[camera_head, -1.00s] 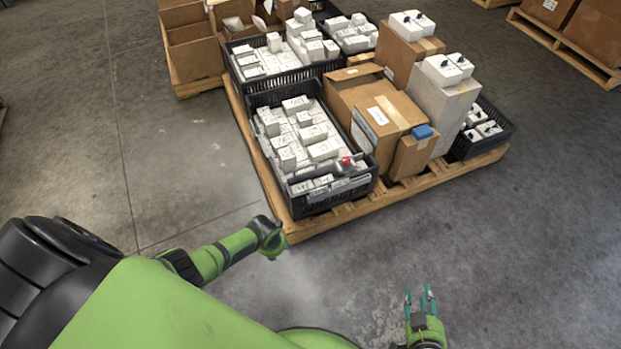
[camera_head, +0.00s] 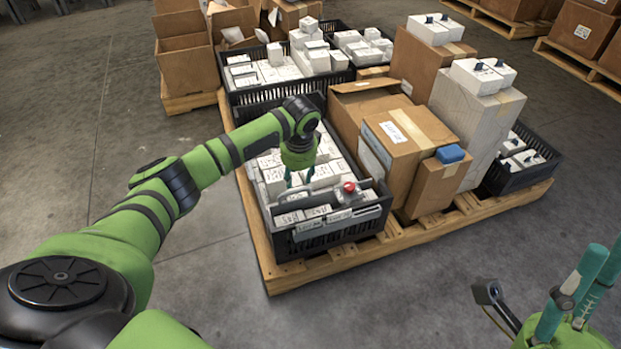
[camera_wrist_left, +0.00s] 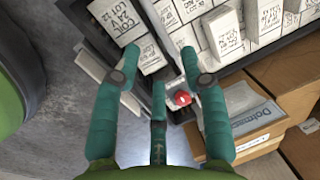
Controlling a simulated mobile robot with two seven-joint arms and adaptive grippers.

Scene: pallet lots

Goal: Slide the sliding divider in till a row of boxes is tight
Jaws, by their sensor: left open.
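The sliding divider (camera_head: 325,198) is a grey strip across the near part of the front black crate (camera_head: 325,238), with a red knob (camera_head: 349,187) on it. A few white boxes (camera_head: 290,218) lie on its near side. More white boxes (camera_head: 268,170) fill the crate behind it, partly hidden by my left arm. My left gripper (camera_head: 299,180) is open, pointing down over the crate, left of the knob. In the left wrist view the red knob (camera_wrist_left: 182,98) shows between the spread teal fingers; contact is not visible. My right gripper (camera_head: 606,250) is open and empty at lower right.
The crate stands on a wooden pallet (camera_head: 285,275). Brown cartons (camera_head: 395,150), one with a blue item (camera_head: 450,153) on top, stand close to its right. Another black crate (camera_head: 265,92) of white boxes is behind. The floor in front is clear.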

